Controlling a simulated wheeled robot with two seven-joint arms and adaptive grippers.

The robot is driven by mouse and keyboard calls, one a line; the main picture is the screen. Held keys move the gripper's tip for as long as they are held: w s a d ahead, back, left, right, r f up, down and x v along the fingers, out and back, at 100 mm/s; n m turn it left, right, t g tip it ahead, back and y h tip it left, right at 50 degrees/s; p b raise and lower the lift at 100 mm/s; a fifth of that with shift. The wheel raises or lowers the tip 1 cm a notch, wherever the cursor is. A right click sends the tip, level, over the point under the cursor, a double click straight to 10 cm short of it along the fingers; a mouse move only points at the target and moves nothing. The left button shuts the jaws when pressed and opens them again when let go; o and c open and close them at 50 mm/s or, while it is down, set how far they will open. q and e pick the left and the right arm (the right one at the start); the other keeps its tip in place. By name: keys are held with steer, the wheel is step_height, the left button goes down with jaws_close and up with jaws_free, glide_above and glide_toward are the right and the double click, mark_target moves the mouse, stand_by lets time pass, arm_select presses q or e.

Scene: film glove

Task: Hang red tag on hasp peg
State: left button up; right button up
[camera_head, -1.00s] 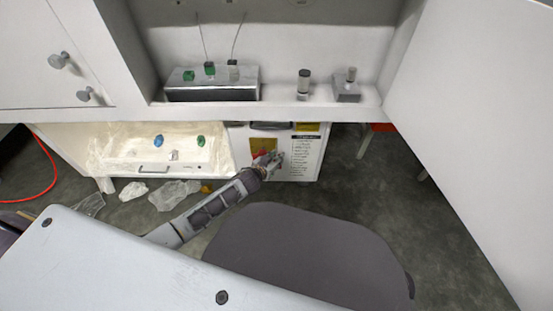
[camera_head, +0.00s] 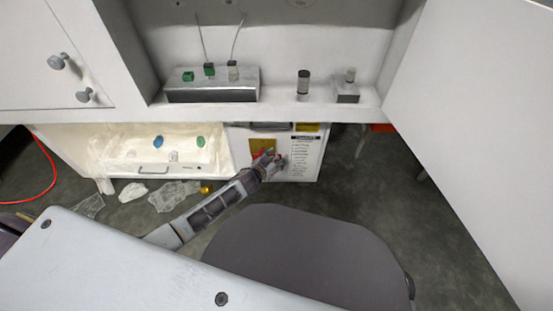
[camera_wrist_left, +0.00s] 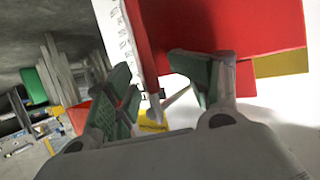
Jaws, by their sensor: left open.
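My left gripper (camera_head: 272,161) is at the front of the white cabinet under the bench, beside a yellow plate (camera_head: 262,146). It also shows in the left wrist view (camera_wrist_left: 160,95), with its two green-grey fingers spread and nothing clearly held between them. A flat red piece (camera_wrist_left: 232,28), which looks like the red tag, fills the upper right there, just beyond the right finger. It overlaps the yellow plate (camera_wrist_left: 283,63). A thin grey rod (camera_wrist_left: 178,97), possibly the peg, shows between the fingers. I cannot tell whether the tag hangs on it. My right gripper is not in view.
A printed sheet (camera_head: 303,158) is on the cabinet right of my gripper. A lined tray (camera_head: 130,150) with coloured stoppers is to the left. A dark seat (camera_head: 300,255) stands close below my arm. Crumpled film (camera_head: 172,195) lies on the floor.

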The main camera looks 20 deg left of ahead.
arm_select(q)
steer(key=shift+s+a, duration=0.1)
steer(key=shift+s, duration=0.15)
steer(key=v, duration=1.1)
steer(key=shift+s+r, duration=0.2)
stand_by(0.4)
stand_by(0.8)
